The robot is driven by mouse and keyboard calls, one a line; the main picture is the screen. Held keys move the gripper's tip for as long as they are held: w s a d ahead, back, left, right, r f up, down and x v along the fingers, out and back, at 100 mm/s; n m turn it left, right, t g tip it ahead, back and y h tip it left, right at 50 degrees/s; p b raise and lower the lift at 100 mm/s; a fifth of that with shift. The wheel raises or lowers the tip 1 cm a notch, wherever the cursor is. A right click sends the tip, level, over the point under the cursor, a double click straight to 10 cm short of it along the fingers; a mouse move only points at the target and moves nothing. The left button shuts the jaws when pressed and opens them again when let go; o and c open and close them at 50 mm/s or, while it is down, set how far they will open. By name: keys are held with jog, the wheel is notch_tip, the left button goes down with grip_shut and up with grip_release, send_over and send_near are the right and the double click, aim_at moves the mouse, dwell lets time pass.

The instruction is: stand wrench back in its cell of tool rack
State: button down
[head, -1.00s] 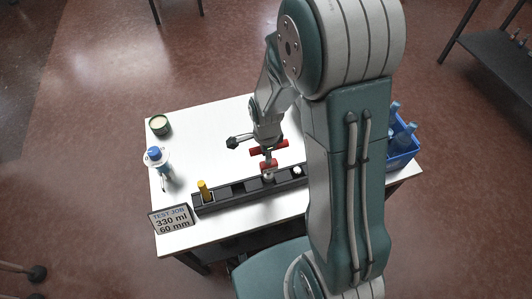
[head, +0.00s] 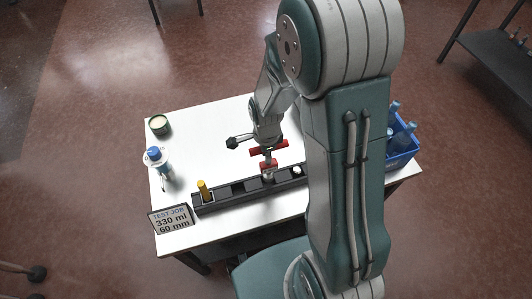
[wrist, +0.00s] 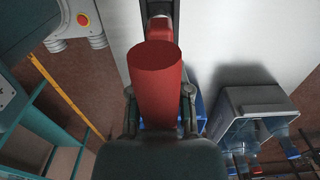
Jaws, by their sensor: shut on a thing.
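My gripper (head: 266,146) is over the tool rack (head: 230,203), near its middle cells. In the wrist view my gripper (wrist: 159,108) has its two dark fingers closed on either side of a thick red handle, which I take as the wrench (wrist: 157,75). A narrower part of it with red and grey shows beyond the handle. In the head view red parts of the wrench (head: 283,145) show just below my wrist, close above the rack's back edge. Whether its lower end is inside a cell cannot be told.
A yellow-handled tool (head: 203,187) stands in the rack's left end. A white-topped item (head: 297,169) is at its right. A blue crate (head: 403,152) of bottles is at right.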

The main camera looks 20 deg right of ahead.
jog(key=shift+f, duration=2.85)
jog(key=shift+c, duration=2.4)
grip_release()
notch_tip(320, 180, up, 12)
jog(key=shift+f, duration=0.1)
jog(key=s+r+n+t, duration=0.2)
jog(key=s+r+n, duration=0.5)
jog(key=r+n, duration=0.2)
jog(key=s+r+n+t, duration=0.3)
jog(key=s+r+n, duration=0.4)
jog(key=r+n, duration=0.2)
notch_tip(320, 180, up, 3)
jog(key=shift+d+f+t, duration=0.1)
jog(key=shift+d+t, duration=0.2)
